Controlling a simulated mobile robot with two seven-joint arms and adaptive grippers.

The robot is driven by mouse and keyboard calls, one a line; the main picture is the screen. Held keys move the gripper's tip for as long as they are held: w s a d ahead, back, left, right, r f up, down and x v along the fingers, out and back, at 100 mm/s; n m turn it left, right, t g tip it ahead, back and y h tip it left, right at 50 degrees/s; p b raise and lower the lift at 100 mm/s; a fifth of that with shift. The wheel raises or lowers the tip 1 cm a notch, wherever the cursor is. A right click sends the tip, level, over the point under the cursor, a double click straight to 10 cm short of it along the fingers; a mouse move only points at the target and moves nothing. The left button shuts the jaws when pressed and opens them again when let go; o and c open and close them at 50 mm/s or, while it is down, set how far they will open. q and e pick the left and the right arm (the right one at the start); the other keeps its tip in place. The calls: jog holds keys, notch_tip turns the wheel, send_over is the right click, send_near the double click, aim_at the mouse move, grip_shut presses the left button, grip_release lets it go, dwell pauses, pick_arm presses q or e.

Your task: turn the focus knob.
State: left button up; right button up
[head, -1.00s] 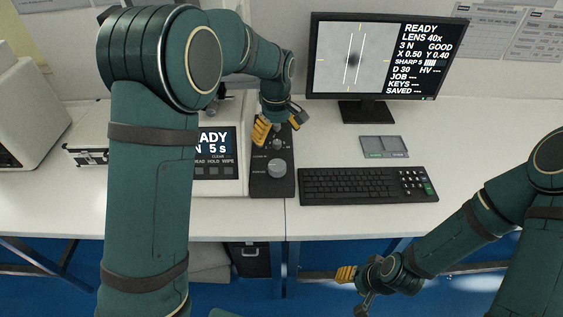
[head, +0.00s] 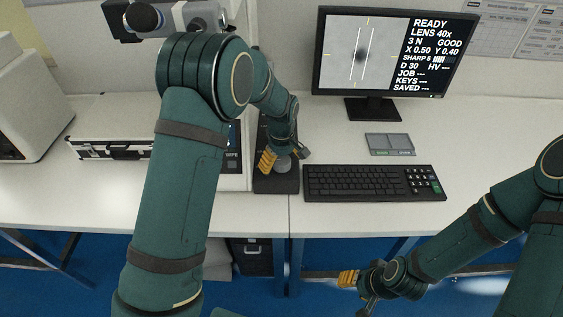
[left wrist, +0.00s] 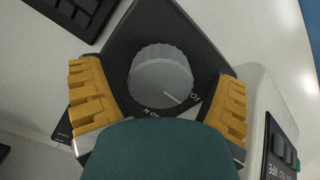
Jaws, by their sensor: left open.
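A ribbed silver knob (left wrist: 160,75) with a white pointer line stands on a dark control panel (left wrist: 185,30). Partly hidden lettering beside it reads "FO" and "AD N". In the head view the knob (head: 283,165) shows between the fingers of my left gripper (head: 285,157). My left gripper, also in the left wrist view (left wrist: 158,95), is open, with one yellow-padded finger on each side of the knob. Gaps show between pads and knob. The monitor (head: 390,55) reads READY, LENS 40x and SHARP 5. My right gripper (head: 354,290) hangs low before the desk, its fingers apart.
A keyboard (head: 365,183) lies right of the panel, with a small grey plate (head: 390,144) behind it. The tester's light housing and screen (head: 232,150) are close on the left, mostly behind my left arm. A black-and-silver case (head: 110,146) lies farther left.

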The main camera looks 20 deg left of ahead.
pick_arm(q)
jog(key=c, duration=1.2)
jog(key=shift+m, duration=0.4)
jog(key=m, duration=0.3)
jog(key=shift+r+p, duration=0.1)
jog(key=shift+p, duration=0.3)
jog(key=m, duration=0.4)
jog(key=shift+w+m, duration=0.1)
jog(key=shift+m, duration=0.2)
jog(key=m+p, duration=0.1)
jog(key=m, duration=0.3)
jog(key=shift+d+m, duration=0.1)
jog(key=shift+m, duration=2.1)
